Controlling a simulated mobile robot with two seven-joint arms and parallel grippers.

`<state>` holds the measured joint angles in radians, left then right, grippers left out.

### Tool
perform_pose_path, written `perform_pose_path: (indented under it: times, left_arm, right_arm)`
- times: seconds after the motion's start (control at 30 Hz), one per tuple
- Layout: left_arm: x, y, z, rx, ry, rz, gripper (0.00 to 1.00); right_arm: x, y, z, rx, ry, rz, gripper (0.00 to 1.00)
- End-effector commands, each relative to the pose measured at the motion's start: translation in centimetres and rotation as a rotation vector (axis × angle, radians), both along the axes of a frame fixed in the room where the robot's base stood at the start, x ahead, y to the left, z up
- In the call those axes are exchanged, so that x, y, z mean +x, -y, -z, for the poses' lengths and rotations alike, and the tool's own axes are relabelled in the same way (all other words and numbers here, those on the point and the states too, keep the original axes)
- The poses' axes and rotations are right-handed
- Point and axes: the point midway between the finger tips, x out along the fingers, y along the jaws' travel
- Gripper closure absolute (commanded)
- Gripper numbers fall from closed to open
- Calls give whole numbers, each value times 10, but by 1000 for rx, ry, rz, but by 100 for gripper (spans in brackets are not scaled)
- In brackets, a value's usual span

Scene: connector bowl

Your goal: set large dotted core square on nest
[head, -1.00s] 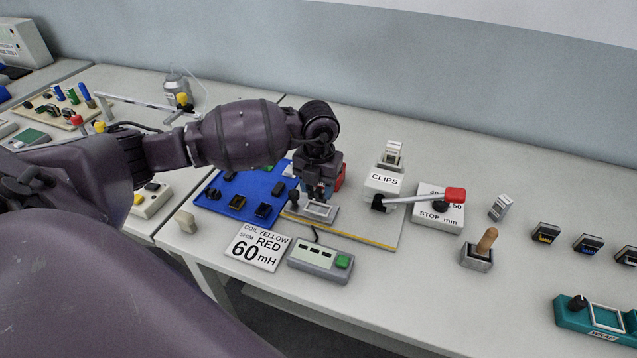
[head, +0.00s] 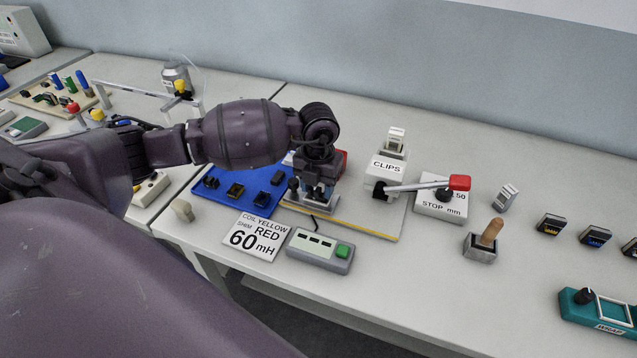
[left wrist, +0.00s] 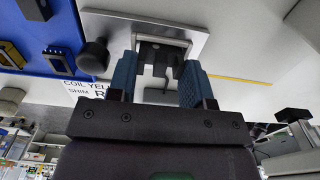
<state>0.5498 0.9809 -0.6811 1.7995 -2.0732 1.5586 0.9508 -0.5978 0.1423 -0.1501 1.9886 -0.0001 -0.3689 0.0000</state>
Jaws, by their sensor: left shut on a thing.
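My left gripper (head: 317,192) is low over the nest, a grey metal plate with a raised frame (head: 329,208) on the board. In the left wrist view its two blue fingers (left wrist: 160,75) are shut on a dark core (left wrist: 161,52). The core is at the nest's frame, within its outline as seen there; I cannot tell whether it rests on the bottom. The nest plate (left wrist: 188,16) shows around it. The core's dots are not visible. My right gripper is not in view.
A blue mat (head: 252,203) with dark cores lies left of the nest. A black knob (left wrist: 94,55) stands beside the nest. The clips holder (head: 386,168) and red-ended lever (head: 459,183) are to the right. A button box (head: 320,251) and coil card (head: 257,237) lie in front.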

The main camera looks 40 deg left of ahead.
Motion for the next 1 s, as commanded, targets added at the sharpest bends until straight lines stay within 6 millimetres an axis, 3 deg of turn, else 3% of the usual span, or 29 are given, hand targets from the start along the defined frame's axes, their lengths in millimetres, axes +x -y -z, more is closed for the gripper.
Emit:
perform_pose_path:
  times: [0.27, 0.3, 0.47, 0.77, 1.0]
  left_arm:
    - [0, 0, 0, 0, 1, 0, 78]
    - [0, 0, 0, 0, 1, 0, 48]
    - [0, 0, 0, 0, 1, 0, 24]
    - [0, 0, -1, 0, 1, 0, 24]
    - [1, -1, -29, 1, 5, 1, 24]
  right_arm:
    - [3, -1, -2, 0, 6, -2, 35]
    - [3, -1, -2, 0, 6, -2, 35]
    - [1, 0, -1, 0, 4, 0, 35]
    - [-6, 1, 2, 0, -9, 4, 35]
    - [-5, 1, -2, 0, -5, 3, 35]
